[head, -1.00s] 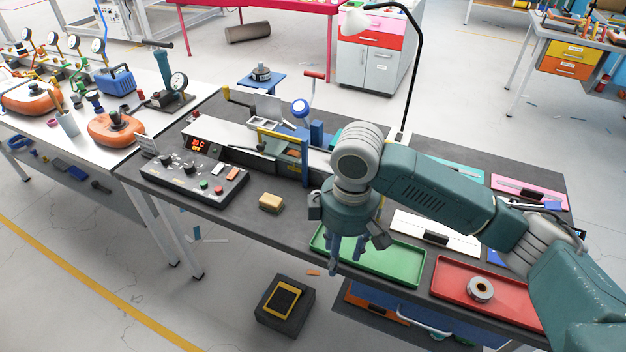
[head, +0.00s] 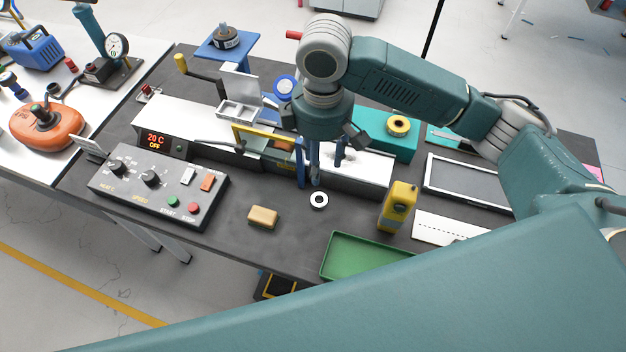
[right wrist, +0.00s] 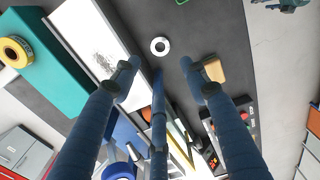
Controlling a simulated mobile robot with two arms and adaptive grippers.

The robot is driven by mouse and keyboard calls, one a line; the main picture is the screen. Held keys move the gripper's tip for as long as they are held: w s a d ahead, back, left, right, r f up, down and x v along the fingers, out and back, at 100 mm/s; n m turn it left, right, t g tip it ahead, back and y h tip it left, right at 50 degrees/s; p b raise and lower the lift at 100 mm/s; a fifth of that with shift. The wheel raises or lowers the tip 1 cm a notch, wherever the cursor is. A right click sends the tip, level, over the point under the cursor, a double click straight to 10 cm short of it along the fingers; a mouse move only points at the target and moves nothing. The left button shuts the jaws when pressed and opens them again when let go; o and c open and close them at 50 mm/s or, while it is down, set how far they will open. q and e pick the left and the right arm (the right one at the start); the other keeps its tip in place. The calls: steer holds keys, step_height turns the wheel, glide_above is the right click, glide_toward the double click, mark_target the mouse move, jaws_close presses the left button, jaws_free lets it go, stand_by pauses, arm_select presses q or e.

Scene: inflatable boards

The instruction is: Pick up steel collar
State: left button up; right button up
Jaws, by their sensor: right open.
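The steel collar (head: 319,207) is a small pale ring with a dark hole, lying flat on the dark bench top in front of the long white machine. It also shows in the right wrist view (right wrist: 152,47), at upper centre, just beyond the fingertips. My right gripper (head: 318,174) is open and empty, with its blue fingers pointing down. It appears just behind and above the collar in the head view, apart from it. In the right wrist view the fingers (right wrist: 160,66) are spread, with nothing between them. My left gripper is not in view.
A tan block (head: 263,217) and a control box (head: 157,191) lie left of the collar. A yellow device (head: 398,207) stands to its right. A green tray (head: 340,272) is at the front edge. The white machine (head: 360,173) is close behind. Bench around the collar is clear.

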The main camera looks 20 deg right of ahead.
steer(key=p, duration=0.1)
glide_toward(319, 202)
steer(key=shift+s+f+p, duration=0.1)
steer(key=shift+f+p, duration=0.2)
steer(key=shift+f, duration=0.25)
step_height(319, 202, down, 5)
steer(key=shift+f+p, duration=0.2)
steer(key=shift+p, duration=0.3)
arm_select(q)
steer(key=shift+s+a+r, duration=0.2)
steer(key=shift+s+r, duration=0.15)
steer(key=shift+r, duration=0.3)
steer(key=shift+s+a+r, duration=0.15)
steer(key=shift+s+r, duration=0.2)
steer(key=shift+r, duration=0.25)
arm_select(e)
steer(key=shift+f, duration=0.15)
steer(key=c, duration=1)
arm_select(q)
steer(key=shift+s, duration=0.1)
